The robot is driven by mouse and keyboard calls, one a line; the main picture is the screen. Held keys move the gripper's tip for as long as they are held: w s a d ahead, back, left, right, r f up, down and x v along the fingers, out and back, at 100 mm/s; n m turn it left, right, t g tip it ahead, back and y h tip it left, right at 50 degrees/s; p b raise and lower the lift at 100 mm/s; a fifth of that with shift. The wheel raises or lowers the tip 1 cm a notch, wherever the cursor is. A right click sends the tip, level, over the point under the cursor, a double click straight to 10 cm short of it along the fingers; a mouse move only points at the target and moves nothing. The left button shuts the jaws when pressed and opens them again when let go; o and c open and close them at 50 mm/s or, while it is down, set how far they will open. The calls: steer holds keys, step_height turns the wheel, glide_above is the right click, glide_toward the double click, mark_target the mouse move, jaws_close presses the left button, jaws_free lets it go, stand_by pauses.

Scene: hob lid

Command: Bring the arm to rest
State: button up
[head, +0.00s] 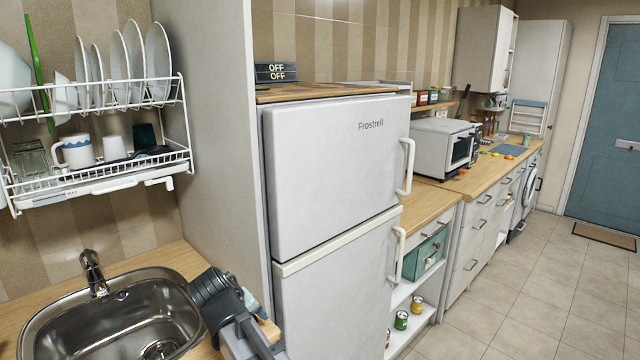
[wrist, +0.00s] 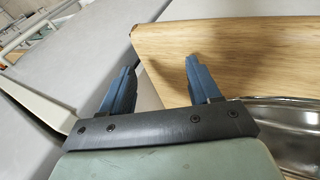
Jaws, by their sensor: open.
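My gripper (wrist: 157,82) is open and empty in the wrist view, with its two blue fingers apart. The wooden counter edge lies beyond the right finger, and a pale grey surface lies behind the left one. In the head view, part of my arm shows at the bottom, beside the sink and in front of the fridge's lower left. The fingertips cannot be made out there. No hob or lid can be made out in either view.
A steel sink (head: 125,318) is set in the wooden counter (head: 178,262). A white fridge (head: 330,165) stands to the right. A dish rack (head: 100,182) with plates and mugs hangs above the sink.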

steer(key=s+d+f, duration=0.1)
steer(key=d, duration=0.7)
steer(key=s+d+f+m+g, duration=0.15)
steer(key=d+f, duration=0.35)
steer(key=f, duration=0.6)
steer(key=s+d+f+g+h, duration=0.1)
steer(key=s+d+f+g, duration=0.15)
steer(key=d+f, duration=0.55)
steer(key=s+d+f+m+g, duration=0.1)
steer(key=s+d+f+g, duration=0.15)
steer(key=f, duration=1.05)
steer(key=s+d+f+m+g+y, duration=0.1)
steer(key=s+d+f+m+g, duration=0.2)
steer(key=s+f, duration=0.7)
steer(key=s+d+f+m+g+y, duration=0.2)
steer(key=s+d+f, duration=0.6)
steer(key=s, duration=0.9)
step_height(320, 180, down, 2)
steer(key=shift+s+f+m+g, duration=0.1)
steer(key=shift+s+m+g, duration=0.25)
steer(key=shift+m+g, duration=0.1)
steer(key=shift+a, duration=0.1)
